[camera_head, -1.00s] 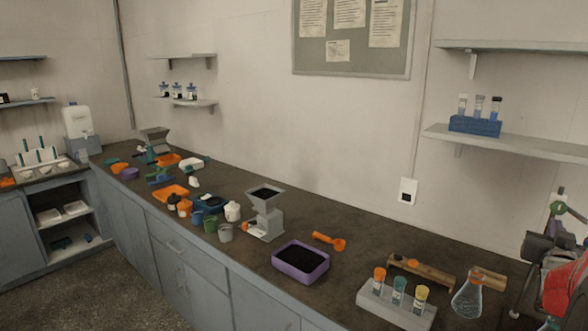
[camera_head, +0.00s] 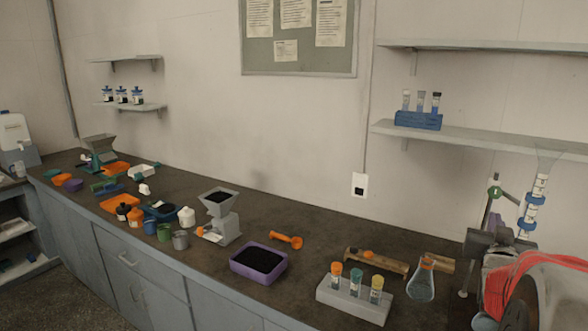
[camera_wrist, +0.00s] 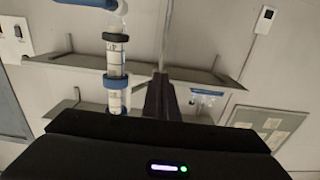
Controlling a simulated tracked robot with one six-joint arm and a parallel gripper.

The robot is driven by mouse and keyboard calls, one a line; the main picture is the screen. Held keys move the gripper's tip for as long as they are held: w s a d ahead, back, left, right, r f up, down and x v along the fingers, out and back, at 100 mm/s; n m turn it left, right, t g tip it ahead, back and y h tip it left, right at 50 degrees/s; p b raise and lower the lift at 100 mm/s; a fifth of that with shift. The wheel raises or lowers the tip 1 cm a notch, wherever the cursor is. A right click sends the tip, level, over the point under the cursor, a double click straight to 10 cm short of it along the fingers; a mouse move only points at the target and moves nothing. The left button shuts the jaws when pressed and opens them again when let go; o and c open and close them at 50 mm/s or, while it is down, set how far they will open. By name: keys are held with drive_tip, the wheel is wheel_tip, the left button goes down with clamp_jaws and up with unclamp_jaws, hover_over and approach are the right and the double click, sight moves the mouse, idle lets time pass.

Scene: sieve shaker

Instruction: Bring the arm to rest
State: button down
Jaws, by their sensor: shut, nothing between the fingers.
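My gripper (camera_wrist: 160,97) shows in the wrist view as dark fingers closed together, rising from the middle of the black wrist housing. Nothing is between the fingers. They point up in the picture toward the wall and shelves and touch nothing that I can see. I cannot make out the fingertips clearly in the head view.
A tall labelled column with blue rings (camera_head: 537,190) stands at the right end of the bench (camera_head: 330,235); it shows left of my gripper in the wrist view (camera_wrist: 116,65). Nearby are a flask (camera_head: 421,284), a tube rack (camera_head: 352,300) and a purple tray (camera_head: 258,277).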

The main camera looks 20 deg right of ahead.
idle(0.3)
drive_tip(key=s+a+f+g+y, duration=0.2)
drive_tip(key=s+f+g+y, duration=0.15)
drive_tip(key=f, duration=0.75)
drive_tip(key=a+f+n+g+y, duration=0.1)
drive_tip(key=a+f+g+y, duration=0.2)
drive_tip(key=a, duration=0.7)
drive_tip(key=s+a+n+y, duration=0.2)
drive_tip(key=a+n, duration=0.1)
drive_tip(key=a, duration=0.9)
drive_tip(key=s+a+r+n+y, duration=0.1)
drive_tip(key=s+a+n+y, duration=0.1)
drive_tip(key=a, duration=1)
drive_tip(key=s+a+n+y, duration=0.2)
drive_tip(key=a+n+y, duration=0.1)
drive_tip(key=a, duration=0.9)
drive_tip(key=shift+s+a+r+n, duration=0.2)
drive_tip(key=shift+s+r+n, duration=0.1)
drive_tip(key=shift+n, duration=0.1)
